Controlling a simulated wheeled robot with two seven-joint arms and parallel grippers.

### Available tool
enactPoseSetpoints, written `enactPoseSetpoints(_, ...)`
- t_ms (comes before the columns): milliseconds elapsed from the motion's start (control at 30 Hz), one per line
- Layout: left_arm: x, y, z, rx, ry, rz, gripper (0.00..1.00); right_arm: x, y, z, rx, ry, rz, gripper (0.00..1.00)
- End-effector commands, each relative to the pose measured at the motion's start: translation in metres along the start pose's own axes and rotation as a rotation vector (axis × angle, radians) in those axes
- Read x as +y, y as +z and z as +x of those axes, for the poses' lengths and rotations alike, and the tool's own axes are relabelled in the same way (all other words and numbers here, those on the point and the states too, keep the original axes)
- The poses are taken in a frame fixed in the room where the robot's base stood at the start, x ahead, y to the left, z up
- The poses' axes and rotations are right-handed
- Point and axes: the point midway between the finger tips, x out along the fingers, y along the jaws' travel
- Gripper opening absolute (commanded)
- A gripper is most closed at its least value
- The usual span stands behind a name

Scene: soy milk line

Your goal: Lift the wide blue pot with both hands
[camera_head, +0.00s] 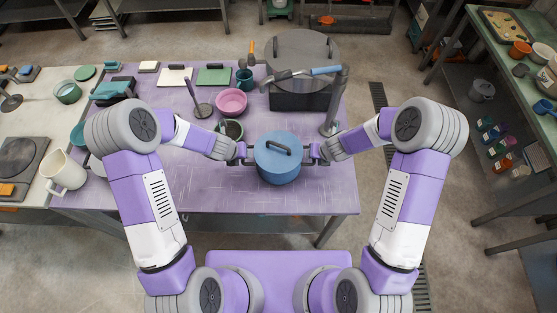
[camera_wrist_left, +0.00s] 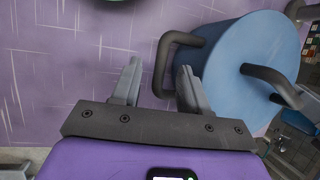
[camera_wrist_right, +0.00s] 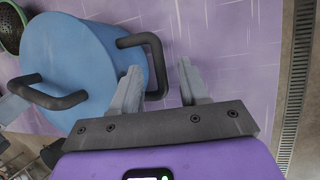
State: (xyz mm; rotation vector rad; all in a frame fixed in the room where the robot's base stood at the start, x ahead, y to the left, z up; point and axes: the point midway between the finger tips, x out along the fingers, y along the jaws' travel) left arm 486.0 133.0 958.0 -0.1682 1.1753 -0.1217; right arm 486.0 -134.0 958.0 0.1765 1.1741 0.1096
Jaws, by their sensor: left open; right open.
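The wide blue pot (camera_head: 278,165) stands on the purple table near its front edge, with a blue lid and a dark lid handle (camera_head: 281,146). My left gripper (camera_head: 244,153) is open at its left side; in the left wrist view the dark side handle (camera_wrist_left: 163,62) lies between the two fingers (camera_wrist_left: 158,80). My right gripper (camera_head: 316,153) is open at its right side; in the right wrist view the other side handle (camera_wrist_right: 158,65) lies between the fingers (camera_wrist_right: 160,82), close to the left one. Whether any finger touches a handle I cannot tell.
A dark green bowl (camera_head: 231,129) stands close behind my left gripper. A pink bowl (camera_head: 231,101) and a big grey machine (camera_head: 300,92) are farther back. A white pitcher (camera_head: 64,173) stands at the left. The purple table's front strip (camera_head: 220,198) is bare.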

Motion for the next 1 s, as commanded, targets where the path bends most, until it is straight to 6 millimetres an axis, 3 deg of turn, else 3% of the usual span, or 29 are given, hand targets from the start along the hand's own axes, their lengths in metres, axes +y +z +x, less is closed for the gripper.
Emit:
enactPoseSetpoints(267, 0.0, 0.0, 0.03, 0.001, -0.001, 0.0, 0.44, 0.0, 0.0, 0.03, 0.0, 0.0, 0.001, 0.44)
enactPoseSetpoints(633, 0.0, 0.0, 0.034, -0.001, -0.001, -0.001, 0.44, 0.0, 0.0, 0.034, -0.001, 0.0, 0.0, 0.44)
enactPoseSetpoints(900, 0.0, 0.0, 0.034, 0.0, -0.001, -0.001, 0.03, 0.0, 0.0, 0.034, -0.001, 0.0, 0.0, 0.03)
enactPoseSetpoints(1000, 0.0, 0.0, 0.034, 0.0, -0.001, -0.001, 0.0, 0.0, 0.0, 0.034, -0.001, 0.0, 0.0, 0.0)
